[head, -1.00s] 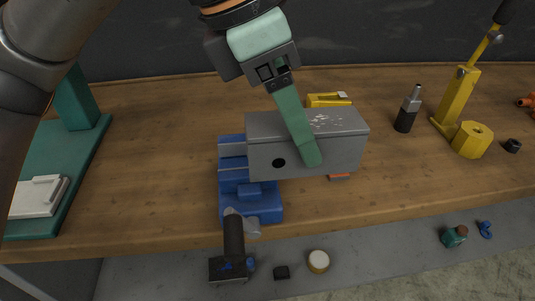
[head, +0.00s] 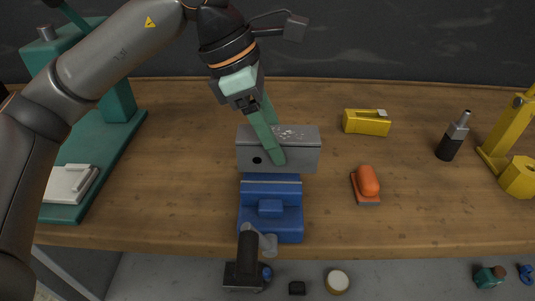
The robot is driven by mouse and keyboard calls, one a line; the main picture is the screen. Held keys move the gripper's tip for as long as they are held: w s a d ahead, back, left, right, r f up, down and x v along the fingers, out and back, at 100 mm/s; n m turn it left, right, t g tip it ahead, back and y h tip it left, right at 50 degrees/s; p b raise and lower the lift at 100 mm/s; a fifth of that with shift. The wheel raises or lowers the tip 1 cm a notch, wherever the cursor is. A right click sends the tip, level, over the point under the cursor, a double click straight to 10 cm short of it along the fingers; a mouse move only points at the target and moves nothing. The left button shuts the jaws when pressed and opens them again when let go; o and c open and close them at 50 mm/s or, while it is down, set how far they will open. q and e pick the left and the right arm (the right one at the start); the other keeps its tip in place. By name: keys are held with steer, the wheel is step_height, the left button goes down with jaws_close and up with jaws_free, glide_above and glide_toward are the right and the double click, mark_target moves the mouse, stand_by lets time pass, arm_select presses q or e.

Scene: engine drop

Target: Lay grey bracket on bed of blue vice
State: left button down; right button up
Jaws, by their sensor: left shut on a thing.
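The grey bracket (head: 301,152) is a long box-like piece with a dark round hole at its left end and worn white marks on top. My left gripper (head: 272,138) comes from above with its green fingers, one across the bracket's front face and one behind, shut on it. The blue vice (head: 270,208) stands at the bench's front edge, directly below the bracket in the picture. The bracket overlaps the vice's rear part, so I cannot tell whether they touch. My right gripper is not in view.
An orange sander-like tool (head: 367,182) and a yellow tool (head: 367,122) lie right of the vice. A dark bottle (head: 452,137) and yellow press (head: 517,176) stand farther right. A green machine (head: 117,125) stands left. The wooden bench (head: 185,160) is clear between it and the vice.

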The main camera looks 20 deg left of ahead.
mark_target(268, 155)
arm_select(q)
steer(key=shift+w+a+f, duration=0.4)
steer(key=shift+a+f, duration=0.05)
steer(key=shift+f, duration=0.3)
steer(key=f, duration=0.3)
steer(key=shift+w+a+f, duration=0.1)
steer(key=shift+a, duration=0.1)
steer(key=shift+f, duration=0.1)
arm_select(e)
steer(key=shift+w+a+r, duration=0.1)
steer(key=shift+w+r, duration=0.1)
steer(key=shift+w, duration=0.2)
